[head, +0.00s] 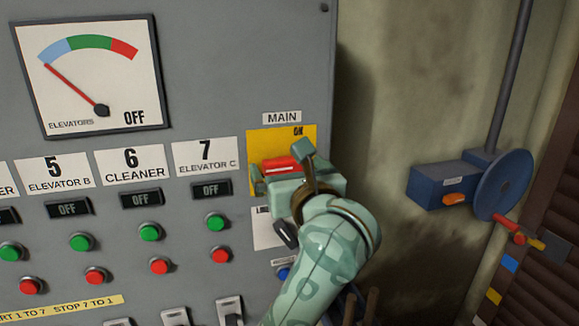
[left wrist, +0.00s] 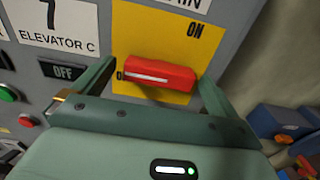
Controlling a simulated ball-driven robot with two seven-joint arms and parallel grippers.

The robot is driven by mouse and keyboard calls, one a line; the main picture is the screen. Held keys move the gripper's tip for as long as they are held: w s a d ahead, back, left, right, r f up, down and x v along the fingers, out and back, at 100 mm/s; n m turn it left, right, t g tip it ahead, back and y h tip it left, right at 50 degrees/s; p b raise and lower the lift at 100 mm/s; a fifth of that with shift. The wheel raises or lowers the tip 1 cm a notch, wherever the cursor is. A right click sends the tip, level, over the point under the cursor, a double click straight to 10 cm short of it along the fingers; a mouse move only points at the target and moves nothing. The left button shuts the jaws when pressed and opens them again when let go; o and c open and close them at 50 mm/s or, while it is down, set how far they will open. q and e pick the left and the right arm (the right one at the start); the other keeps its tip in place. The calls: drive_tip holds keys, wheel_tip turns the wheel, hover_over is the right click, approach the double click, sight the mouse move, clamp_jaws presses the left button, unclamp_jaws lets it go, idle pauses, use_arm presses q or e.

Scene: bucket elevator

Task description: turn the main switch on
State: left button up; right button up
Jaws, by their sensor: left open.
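The main switch is a red handle (head: 281,165) on a yellow plate (head: 308,136) below a MAIN label. In the left wrist view the red handle (left wrist: 155,77) lies roughly horizontal with a white stripe toward its left end. ON is printed at the upper right of the yellow plate (left wrist: 140,40); a partly hidden letter shows by the handle's left end. My left gripper (head: 281,166) is open in front of the switch. In the left wrist view its fingers (left wrist: 157,80) stand either side of the handle; I cannot tell whether they touch it. My right gripper is not in view.
A gauge (head: 90,75) marked ELEVATORS has its needle at the far left. Green and red buttons (head: 150,232) and OFF displays (head: 141,198) fill the grey panel left of the switch. A blue box with a disc (head: 503,185) is on the wall to the right.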

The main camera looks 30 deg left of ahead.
use_arm(q)
drive_tip(key=shift+s, duration=0.1)
drive_tip(key=c, duration=1)
